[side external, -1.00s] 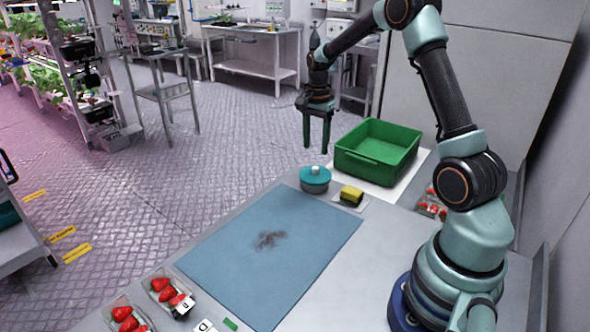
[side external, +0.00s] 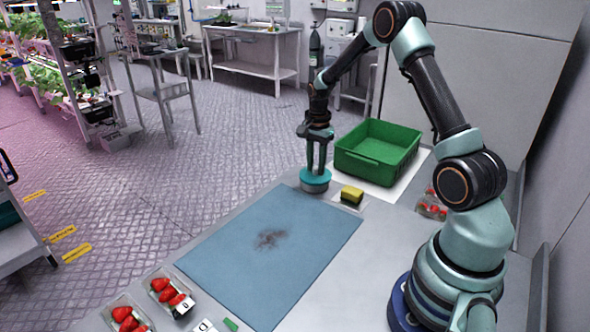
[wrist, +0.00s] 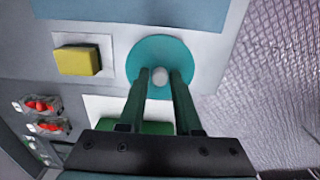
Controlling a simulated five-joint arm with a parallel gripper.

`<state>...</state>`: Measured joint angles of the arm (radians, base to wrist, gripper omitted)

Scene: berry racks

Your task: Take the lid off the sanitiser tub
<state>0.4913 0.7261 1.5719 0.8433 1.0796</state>
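The sanitiser tub (side external: 315,188) is a short round grey tub with a teal lid (side external: 304,178), upright at the far end of the bench. In the wrist view the lid (wrist: 138,68) is a teal disc with a pale round knob (wrist: 160,77) at its middle. My gripper (side external: 315,172) points straight down on the lid. In the wrist view my gripper (wrist: 161,75) has one finger on each side of the knob, very close to it. Whether the fingers touch the knob cannot be told. The lid sits on the tub.
A yellow sponge (side external: 352,194) lies beside the tub. A green crate (side external: 378,168) stands behind it on a white mat. A blue mat (side external: 300,232) with a dark smudge covers the bench in front. Punnets of strawberries (side external: 166,296) stand at the near left.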

